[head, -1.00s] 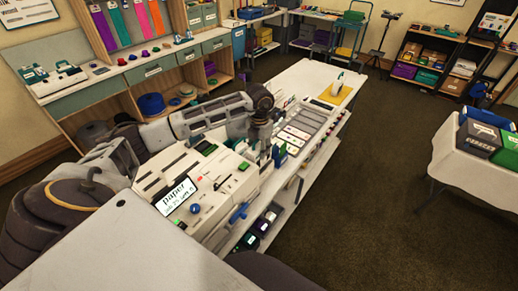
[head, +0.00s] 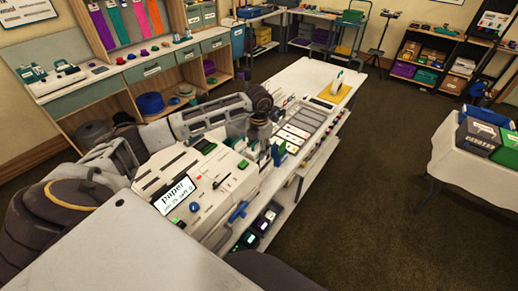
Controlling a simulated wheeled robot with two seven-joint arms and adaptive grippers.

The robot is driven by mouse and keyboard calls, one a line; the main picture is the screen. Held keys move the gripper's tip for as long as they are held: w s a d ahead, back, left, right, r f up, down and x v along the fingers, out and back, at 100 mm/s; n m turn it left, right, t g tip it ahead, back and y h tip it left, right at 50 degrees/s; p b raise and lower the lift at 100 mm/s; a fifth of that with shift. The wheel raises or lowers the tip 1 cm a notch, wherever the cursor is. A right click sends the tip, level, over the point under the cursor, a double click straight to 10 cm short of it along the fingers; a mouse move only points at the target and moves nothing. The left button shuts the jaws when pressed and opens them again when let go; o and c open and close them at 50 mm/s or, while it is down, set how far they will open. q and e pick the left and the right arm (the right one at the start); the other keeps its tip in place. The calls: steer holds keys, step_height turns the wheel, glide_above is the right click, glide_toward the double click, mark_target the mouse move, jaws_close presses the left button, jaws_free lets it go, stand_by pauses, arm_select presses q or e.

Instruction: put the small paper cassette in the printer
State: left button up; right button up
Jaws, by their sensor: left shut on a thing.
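The printer (head: 183,166) is a cream-white box with a lit screen reading "Paper" on the near end of the long white bench. My left arm reaches over its back, and my left gripper (head: 262,148) points down near the printer's far right end. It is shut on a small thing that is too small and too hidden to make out. Small blue and green items (head: 278,156) show just right of the gripper. A blue part (head: 238,212) sticks out at the printer's front right side. I cannot tell which item is the small paper cassette. My right gripper is out of view.
The long white bench (head: 309,76) holds rows of small items and a yellow pad (head: 335,93) at its far end. Dark bins (head: 262,220) stand on its lower shelf. Open floor lies to the right.

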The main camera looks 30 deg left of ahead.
arm_select(q)
steer(key=shift+f+b, duration=0.35)
steer(key=shift+f, duration=0.35)
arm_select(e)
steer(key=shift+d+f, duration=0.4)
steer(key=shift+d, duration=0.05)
arm_select(q)
steer(key=shift+f, duration=0.4)
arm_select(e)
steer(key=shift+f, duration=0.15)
arm_select(q)
steer(key=shift+f+b, duration=0.4)
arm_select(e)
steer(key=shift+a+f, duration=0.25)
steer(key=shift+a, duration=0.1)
arm_select(q)
steer(key=shift+f+b, duration=0.5)
steer(key=shift+f, duration=0.4)
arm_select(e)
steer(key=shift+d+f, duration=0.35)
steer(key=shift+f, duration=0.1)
arm_select(q)
steer(key=shift+f+b, duration=0.5)
steer(key=shift+f, duration=0.5)
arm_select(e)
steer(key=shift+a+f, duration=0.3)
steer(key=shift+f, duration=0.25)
